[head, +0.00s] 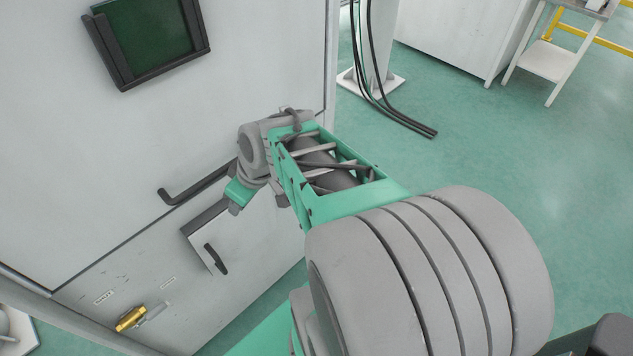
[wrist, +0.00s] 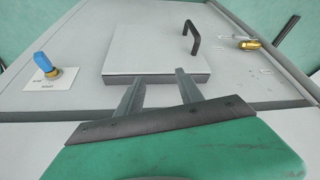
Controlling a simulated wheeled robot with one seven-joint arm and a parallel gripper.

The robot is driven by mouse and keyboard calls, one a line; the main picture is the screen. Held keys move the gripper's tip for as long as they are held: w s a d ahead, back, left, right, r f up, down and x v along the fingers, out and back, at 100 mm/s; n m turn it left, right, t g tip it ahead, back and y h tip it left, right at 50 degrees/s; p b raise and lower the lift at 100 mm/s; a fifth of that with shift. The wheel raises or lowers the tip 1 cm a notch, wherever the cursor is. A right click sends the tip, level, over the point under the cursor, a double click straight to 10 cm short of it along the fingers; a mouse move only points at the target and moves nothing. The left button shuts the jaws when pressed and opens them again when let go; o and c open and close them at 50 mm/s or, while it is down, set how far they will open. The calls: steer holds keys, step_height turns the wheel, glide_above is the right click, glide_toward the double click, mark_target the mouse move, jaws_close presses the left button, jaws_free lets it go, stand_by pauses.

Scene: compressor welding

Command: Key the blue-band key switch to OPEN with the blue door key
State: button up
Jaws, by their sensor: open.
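In the wrist view a blue-topped piece (wrist: 44,63) stands upright on a brass collar (wrist: 52,73) on a white label plate (wrist: 63,82) at the left. It looks like the blue key or the key switch's blue part. I cannot tell which, and the label is too small to read. My gripper (wrist: 156,82) is open, with its two fingers spread apart and nothing between them. It is to the right of the blue piece and apart from it. In the head view my gripper (head: 236,204) is near the cabinet front, partly hidden by my wrist.
A raised panel (wrist: 150,45) with a dark handle (wrist: 194,38) lies in front of my fingers. A brass fitting (wrist: 248,45) is beyond it, also low on the cabinet in the head view (head: 130,318). A long dark door handle (head: 195,185) sticks out. Green floor (head: 480,150) is clear at right.

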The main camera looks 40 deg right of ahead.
steer(key=w+d+f+n+t+b, duration=0.1)
steer(key=w+d+f+t+b, duration=0.15)
steer(key=d+f, duration=0.55)
steer(key=s+d+f+t+h+b, duration=0.1)
steer(key=s+d+t+h+b, duration=0.15)
steer(key=d, duration=0.55)
steer(key=s+d+f+t+h+b, duration=0.15)
steer(key=d+t, duration=0.25)
steer(key=d, duration=0.4)
steer(key=x, duration=0.7)
steer(key=shift+w+r+b, duration=0.15)
steer(key=shift+r+b, duration=0.2)
steer(key=shift+c, duration=0.3)
jaws_close()
